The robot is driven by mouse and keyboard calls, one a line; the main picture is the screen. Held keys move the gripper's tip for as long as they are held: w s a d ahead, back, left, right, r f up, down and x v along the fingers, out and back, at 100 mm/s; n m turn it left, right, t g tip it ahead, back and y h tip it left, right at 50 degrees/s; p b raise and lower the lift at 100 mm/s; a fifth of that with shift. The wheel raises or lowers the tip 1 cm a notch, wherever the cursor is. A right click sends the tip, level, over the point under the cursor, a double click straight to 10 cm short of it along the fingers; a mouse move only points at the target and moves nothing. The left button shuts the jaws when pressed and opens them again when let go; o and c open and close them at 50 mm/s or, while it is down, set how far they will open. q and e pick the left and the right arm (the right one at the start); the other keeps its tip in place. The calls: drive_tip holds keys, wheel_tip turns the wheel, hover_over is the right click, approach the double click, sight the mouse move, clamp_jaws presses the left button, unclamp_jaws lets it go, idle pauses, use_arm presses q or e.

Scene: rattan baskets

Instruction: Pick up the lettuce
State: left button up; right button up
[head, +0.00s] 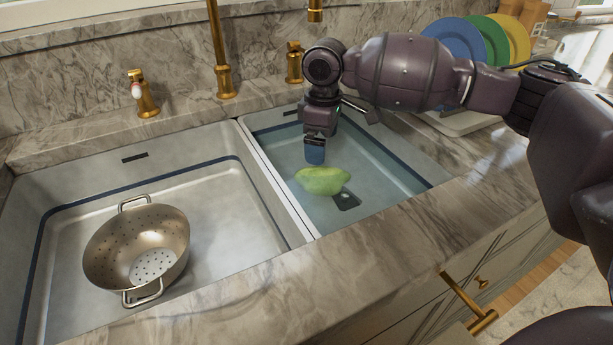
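The lettuce (322,181) is a light green, oblong shape in the right basin of the sink (275,180). My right gripper (314,156) points down just above the lettuce, slightly behind its middle, with its blue fingertip over the basin. A small gap seems to show between fingertip and lettuce, but I cannot be sure they are apart. The fingers are seen edge-on, so their opening is hidden. My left gripper is out of view.
A metal colander (137,245) stands in the left basin. Brass taps (222,60) rise behind the basins. Blue, green and yellow plates (455,38) stand upright in a rack at the back right. The marble counter's front edge (300,285) is clear.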

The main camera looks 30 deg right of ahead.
sight(321, 180)
drive_tip(key=shift+w+f, duration=0.1)
drive_tip(key=shift+f, duration=0.4)
wheel_tip(321, 180, down, 5)
drive_tip(key=shift+f+b, duration=0.1)
drive_tip(key=shift+b, duration=0.75)
drive_tip(key=shift+f, duration=0.2)
wheel_tip(321, 180, down, 5)
drive_tip(key=shift+r+b, duration=0.2)
drive_tip(key=shift+b, duration=0.95)
drive_tip(key=shift+f, duration=0.2)
drive_tip(key=shift+r, duration=0.25)
drive_tip(key=shift+c, duration=0.3)
drive_tip(key=c, duration=0.9)
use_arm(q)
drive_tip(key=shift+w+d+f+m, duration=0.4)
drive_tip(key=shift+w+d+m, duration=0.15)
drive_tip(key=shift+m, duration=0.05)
